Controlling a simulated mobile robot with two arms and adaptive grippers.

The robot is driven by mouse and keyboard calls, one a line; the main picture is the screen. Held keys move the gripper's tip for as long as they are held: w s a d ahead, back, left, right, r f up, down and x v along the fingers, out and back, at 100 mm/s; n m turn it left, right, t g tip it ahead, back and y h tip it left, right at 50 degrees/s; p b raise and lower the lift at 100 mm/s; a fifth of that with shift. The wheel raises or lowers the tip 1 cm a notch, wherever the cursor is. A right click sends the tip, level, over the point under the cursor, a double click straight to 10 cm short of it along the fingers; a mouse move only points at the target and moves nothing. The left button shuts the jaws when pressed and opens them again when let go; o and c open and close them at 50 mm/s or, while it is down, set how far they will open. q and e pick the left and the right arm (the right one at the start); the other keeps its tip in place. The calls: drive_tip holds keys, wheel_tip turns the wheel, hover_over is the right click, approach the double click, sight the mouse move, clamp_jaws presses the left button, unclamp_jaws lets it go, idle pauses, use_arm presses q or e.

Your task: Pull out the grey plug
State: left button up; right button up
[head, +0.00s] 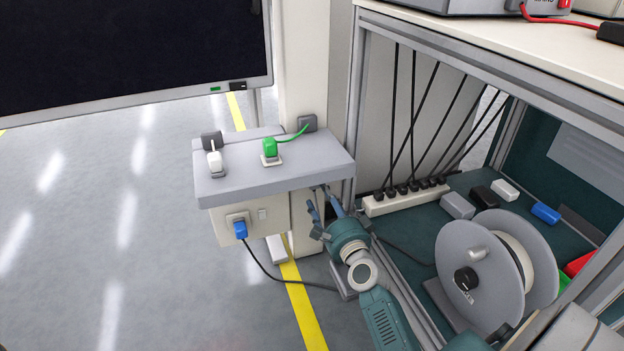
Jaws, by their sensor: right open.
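Two dark grey plug-like pieces show: one (211,140) at the back left of the grey shelf, by a white plug (215,162), and one (307,123) at the post, joined by a green cable to a green plug (270,147). I cannot tell which is the grey plug. My right gripper (323,200) is open and empty, its fingers pointing up, just below the shelf's front right edge and apart from both grey pieces. My left gripper is not in view.
Under the grey shelf (270,182), a blue plug (240,230) with a black cable sits in a wall socket. At right, the trolley holds a power strip (405,197) with several black plugs, a cable reel (462,262) and loose blocks. Open floor lies at left.

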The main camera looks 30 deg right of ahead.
drive_tip(key=b+x, duration=0.2)
drive_tip(key=x, duration=0.6)
drive_tip(key=shift+w+d, duration=0.1)
drive_tip(key=shift+w, duration=0.3)
drive_tip(key=shift+c, duration=0.3)
idle(0.7)
clamp_jaws()
drive_tip(key=shift+o, duration=1.8)
unclamp_jaws()
drive_tip(key=v, duration=1.2)
